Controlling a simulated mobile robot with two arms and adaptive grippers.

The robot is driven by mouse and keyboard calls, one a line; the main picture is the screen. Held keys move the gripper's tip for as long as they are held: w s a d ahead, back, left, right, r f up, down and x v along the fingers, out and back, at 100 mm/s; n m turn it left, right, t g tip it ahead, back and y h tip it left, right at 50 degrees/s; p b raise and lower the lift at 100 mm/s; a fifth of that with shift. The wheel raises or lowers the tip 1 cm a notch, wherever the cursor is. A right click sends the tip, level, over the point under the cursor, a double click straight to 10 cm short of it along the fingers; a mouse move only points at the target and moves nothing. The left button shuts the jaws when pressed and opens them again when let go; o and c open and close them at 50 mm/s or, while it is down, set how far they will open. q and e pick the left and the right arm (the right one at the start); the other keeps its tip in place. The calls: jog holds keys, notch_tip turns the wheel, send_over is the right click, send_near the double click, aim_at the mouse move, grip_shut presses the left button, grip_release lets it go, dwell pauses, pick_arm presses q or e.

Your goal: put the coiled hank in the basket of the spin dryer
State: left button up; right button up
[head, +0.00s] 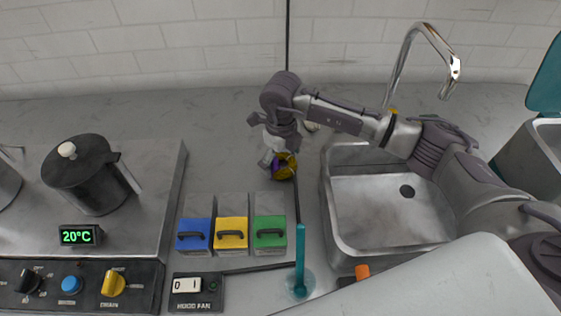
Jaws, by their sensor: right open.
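A small purple and yellow coil (285,168), which looks like the coiled hank, is on the grey counter behind the coloured boxes. My right gripper (272,157) points down right at the coil and is open. It partly covers the coil, and I cannot tell whether the fingers touch it. At the right edge is a grey tub with a raised teal lid (546,82), which looks like the spin dryer (534,165). It is cut off by the picture edge, and its basket is not visible. My left gripper is not in view.
A sink (335,205) with a tall tap (407,48) lies between the coil and the tub. Blue, yellow and green fronted boxes (232,238) and an upright teal rod (300,255) stand in front. A dark pot (85,180) is on the stove at left.

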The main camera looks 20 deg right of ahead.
jog(key=shift+f, duration=0.2)
jog(key=c, duration=0.8)
jog(key=shift+r, duration=0.1)
